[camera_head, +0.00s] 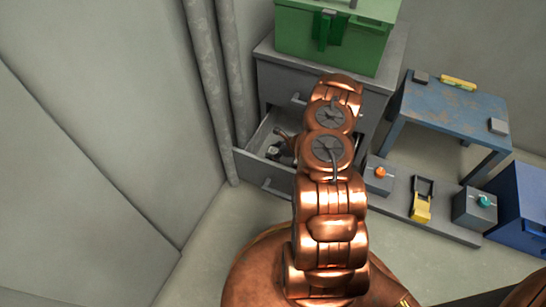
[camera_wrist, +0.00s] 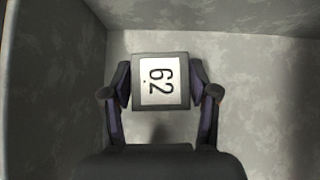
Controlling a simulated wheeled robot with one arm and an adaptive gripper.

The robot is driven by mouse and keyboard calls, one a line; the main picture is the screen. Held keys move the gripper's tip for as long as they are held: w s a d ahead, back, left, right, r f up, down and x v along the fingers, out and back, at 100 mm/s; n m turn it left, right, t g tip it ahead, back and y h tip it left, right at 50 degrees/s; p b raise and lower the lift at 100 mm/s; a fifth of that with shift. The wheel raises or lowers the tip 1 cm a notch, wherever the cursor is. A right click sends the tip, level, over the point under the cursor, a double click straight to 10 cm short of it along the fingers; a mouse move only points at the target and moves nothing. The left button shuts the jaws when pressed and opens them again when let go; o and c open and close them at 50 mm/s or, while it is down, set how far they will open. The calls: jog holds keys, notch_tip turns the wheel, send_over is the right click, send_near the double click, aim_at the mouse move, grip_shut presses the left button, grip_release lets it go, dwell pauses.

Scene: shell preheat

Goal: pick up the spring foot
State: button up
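A dark square block with a white label reading 62 (camera_wrist: 161,80) is between the fingers of my gripper (camera_wrist: 161,88) in the wrist view. Both finger pads meet its sides, so my gripper appears shut on it. Whether this block is the spring foot, I cannot tell from its look. In the head view my gripper (camera_head: 282,152) is down in the open drawer (camera_head: 263,178), partly hidden by my arm. The block cannot be made out there.
The drawer belongs to a grey cabinet (camera_head: 275,85) with a green box (camera_head: 340,35) on top. A blue table (camera_head: 455,110) stands right. A low grey board (camera_head: 397,203) bears a yellow item (camera_head: 421,205) and boxes with orange (camera_head: 380,172) and teal (camera_head: 484,201) knobs. Pipes (camera_head: 208,80) flank the drawer.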

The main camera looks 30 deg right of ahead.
jog(key=c, duration=1)
jog(key=shift+r, duration=0.1)
